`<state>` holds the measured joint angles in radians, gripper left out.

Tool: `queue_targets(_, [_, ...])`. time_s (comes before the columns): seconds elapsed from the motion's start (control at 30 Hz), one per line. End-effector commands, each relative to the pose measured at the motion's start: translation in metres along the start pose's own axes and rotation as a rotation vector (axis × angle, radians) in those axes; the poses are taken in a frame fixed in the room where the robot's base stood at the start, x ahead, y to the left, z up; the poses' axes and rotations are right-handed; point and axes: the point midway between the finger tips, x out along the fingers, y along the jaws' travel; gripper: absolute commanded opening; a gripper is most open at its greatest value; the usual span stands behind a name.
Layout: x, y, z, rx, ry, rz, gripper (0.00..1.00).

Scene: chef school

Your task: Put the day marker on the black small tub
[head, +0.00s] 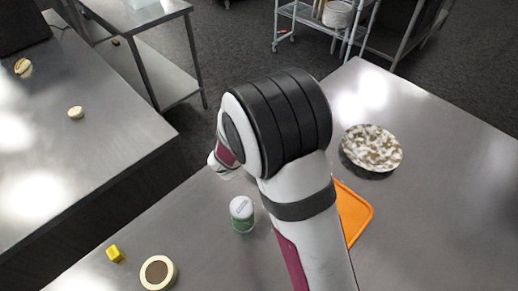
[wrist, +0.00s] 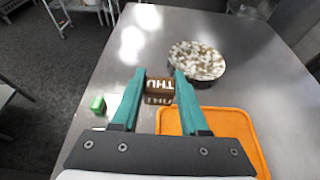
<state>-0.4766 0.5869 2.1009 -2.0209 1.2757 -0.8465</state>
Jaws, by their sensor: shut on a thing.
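The day marker (wrist: 160,84) is a small brown block with white "THU" lettering. My gripper (wrist: 160,73) has its two teal fingers on either side of it and is shut on it. Fainter lettering shows just below the block; its height over the table is hard to tell. In the head view my arm hides the fingers and the marker. A round thing with a speckled white and brown top (head: 372,147) and a dark underside stands on the right of the table, beyond the marker in the wrist view (wrist: 196,61). I cannot tell whether it is the black small tub.
An orange tray (head: 354,213) lies partly behind my arm, right of the marker in the wrist view (wrist: 233,122). A white and green jar (head: 241,213), a yellow cube (head: 115,254) and a cream ring with a brown centre (head: 158,272) stand at left.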

Motion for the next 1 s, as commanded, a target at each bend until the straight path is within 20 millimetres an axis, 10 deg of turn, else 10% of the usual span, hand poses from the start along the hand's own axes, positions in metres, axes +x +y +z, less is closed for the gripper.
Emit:
queue_targets(0.3, [-0.015,0.078,-0.063,-0.002,0.0,0.002,0.0])
queue_targets(0.6, [-0.002,0.086,-0.104,-0.002,-0.001,0.0,0.0])
queue_targets(0.93, [0.0,0.085,-0.108,-0.002,0.0,0.0,0.0])
queue_targets(0.97, [0.0,0.085,-0.108,-0.002,0.0,0.0,0.46])
queue_targets(1.0, [0.0,0.085,-0.108,-0.001,0.0,0.0,0.53])
